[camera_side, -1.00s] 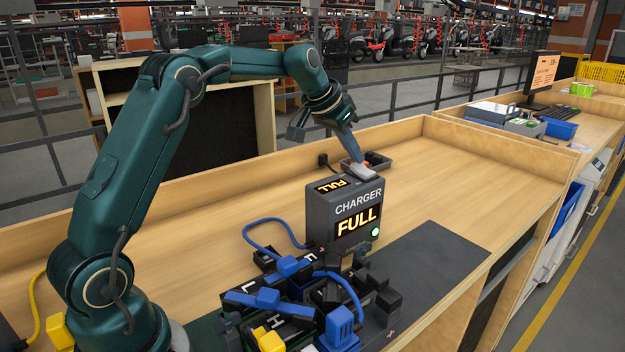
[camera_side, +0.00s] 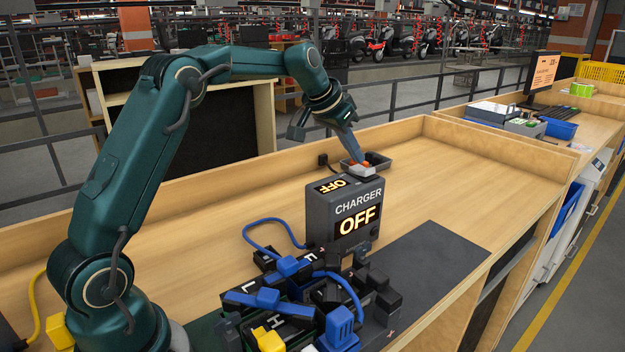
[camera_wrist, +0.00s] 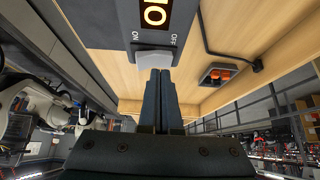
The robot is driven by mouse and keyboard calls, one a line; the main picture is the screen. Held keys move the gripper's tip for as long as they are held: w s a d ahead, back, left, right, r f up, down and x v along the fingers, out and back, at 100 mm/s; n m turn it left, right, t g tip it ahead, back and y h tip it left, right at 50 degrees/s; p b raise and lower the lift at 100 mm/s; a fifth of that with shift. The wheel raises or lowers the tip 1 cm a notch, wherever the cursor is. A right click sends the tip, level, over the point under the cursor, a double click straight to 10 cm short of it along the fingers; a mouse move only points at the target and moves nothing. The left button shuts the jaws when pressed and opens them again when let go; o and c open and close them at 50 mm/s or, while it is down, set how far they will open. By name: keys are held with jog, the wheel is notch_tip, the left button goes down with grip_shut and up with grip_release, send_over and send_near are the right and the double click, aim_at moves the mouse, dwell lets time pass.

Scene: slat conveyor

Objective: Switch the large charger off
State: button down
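The large charger (camera_side: 345,212) is a dark grey box standing upright on the workbench. Its front display reads OFF, its top display also reads OFF, and no green light shows on its front. In the wrist view the charger (camera_wrist: 112,20) shows a pale rocker switch (camera_wrist: 153,56) with ON marked at one end and OFF at the other. My gripper (camera_wrist: 160,72) has its two dark fingers together, with nothing visible between them. The fingertips are right at the switch and hide part of it; I cannot tell whether they touch it. In the side view my gripper (camera_side: 353,155) is above the charger's far top edge.
Batteries and blue connectors (camera_side: 290,295) crowd the bench in front of the charger, with a blue cable (camera_side: 270,222) looping beside it. A dark tray with orange pieces (camera_wrist: 220,74) lies behind it. A dark mat (camera_side: 435,260) to the right is clear.

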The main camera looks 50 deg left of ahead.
jog(key=shift+r, duration=1.85)
jog(key=shift+d, duration=0.1)
jog(key=s+d+r+m+t, duration=0.1)
jog(key=s+d+r+m, duration=0.1)
jog(key=s+d+r, duration=0.85)
jog(key=s+f, duration=0.5)
jog(key=s, duration=0.1)
jog(key=s+f+n+g, duration=0.1)
jog(key=s+f, duration=0.5)
jog(key=s, duration=0.1)
jog(key=s+d+f+g, duration=0.1)
jog(key=s+f, duration=0.4)
jog(key=s, duration=0.1)
jog(key=shift+s+f+n, duration=0.2)
jog(key=shift+s+n, duration=0.05)
jog(key=shift+n, duration=0.05)
